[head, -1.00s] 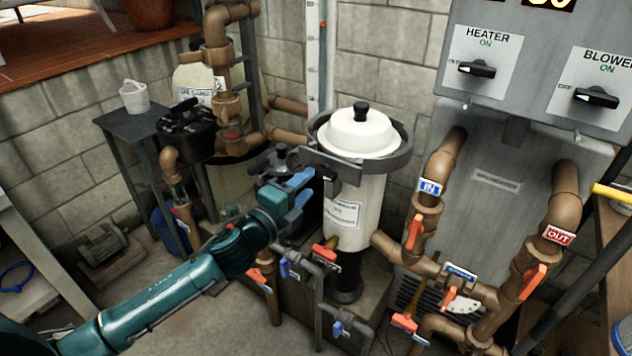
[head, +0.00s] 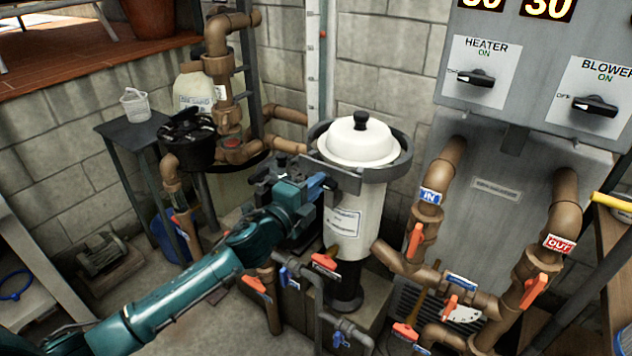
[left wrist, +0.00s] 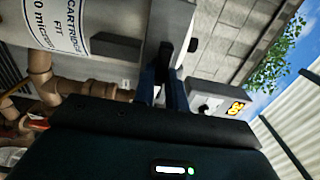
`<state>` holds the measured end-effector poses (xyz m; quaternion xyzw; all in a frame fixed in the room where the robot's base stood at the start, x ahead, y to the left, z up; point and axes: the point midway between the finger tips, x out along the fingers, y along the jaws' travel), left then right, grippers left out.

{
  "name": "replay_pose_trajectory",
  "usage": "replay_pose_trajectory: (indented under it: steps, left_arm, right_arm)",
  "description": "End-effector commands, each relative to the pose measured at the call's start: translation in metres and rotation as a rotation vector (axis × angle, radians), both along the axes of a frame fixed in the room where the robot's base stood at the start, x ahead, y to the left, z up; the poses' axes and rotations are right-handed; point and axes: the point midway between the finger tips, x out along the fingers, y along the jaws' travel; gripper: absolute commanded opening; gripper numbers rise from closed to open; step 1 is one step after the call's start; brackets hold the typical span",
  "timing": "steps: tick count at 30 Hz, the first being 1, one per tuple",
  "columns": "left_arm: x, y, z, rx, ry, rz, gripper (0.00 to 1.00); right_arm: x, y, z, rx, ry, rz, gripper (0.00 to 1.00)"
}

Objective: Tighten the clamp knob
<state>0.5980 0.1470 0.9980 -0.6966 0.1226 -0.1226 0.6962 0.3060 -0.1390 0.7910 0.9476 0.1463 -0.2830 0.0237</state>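The filter canister (head: 343,215) stands upright with a white domed lid (head: 358,142) and a dark grey clamp band (head: 392,166) around its top. The clamp knob is mostly hidden behind my gripper in the head view. In the left wrist view a small dark knob (left wrist: 165,55) shows at the clamp, between the fingertips. My left gripper (head: 319,186) is at the front left of the clamp, with its blue fingers on either side of the knob. I cannot tell whether they press on it. My right gripper is not in view.
Brown pipes with orange valve handles (head: 415,242) stand close at the right, below the heater panel (head: 540,70). Grey pipes with blue handles (head: 283,275) run low in front. A black-topped pump (head: 188,140) and a small table (head: 130,125) are at the left.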

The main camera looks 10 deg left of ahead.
Motion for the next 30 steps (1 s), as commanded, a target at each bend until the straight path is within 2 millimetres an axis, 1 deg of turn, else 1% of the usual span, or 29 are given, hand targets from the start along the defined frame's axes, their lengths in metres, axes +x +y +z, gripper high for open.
replay_pose_trajectory:
  steps: [1,4,17,20,23,24,26,30]
  left_arm:
    - [0.0,0.0,0.0,0.0,0.0,0.0,0.08]
    - [0.0,0.0,0.0,0.0,0.0,0.0,0.0]
    - [0.0,0.0,0.0,0.021,-0.007,0.0,0.0]
    - [0.0,0.001,0.003,0.182,-0.065,0.0,0.0]
    - [0.0,0.001,0.004,0.465,-0.167,-0.001,0.0]
    - [0.0,0.001,0.005,0.583,-0.21,-0.001,0.0]
    - [0.0,0.001,0.005,0.758,-0.273,-0.001,0.0]
    - [0.0,0.001,0.006,1.167,-0.421,-0.002,0.0]
  right_arm:
    - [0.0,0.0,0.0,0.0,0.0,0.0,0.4]
    - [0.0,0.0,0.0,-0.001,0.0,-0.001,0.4]
    - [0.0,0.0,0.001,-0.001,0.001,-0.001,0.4]
    - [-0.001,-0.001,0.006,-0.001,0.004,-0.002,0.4]
    - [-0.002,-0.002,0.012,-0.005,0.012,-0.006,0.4]
    - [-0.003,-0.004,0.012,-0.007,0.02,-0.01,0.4]
    - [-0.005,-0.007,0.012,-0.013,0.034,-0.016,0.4]
    - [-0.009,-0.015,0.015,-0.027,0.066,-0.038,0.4]
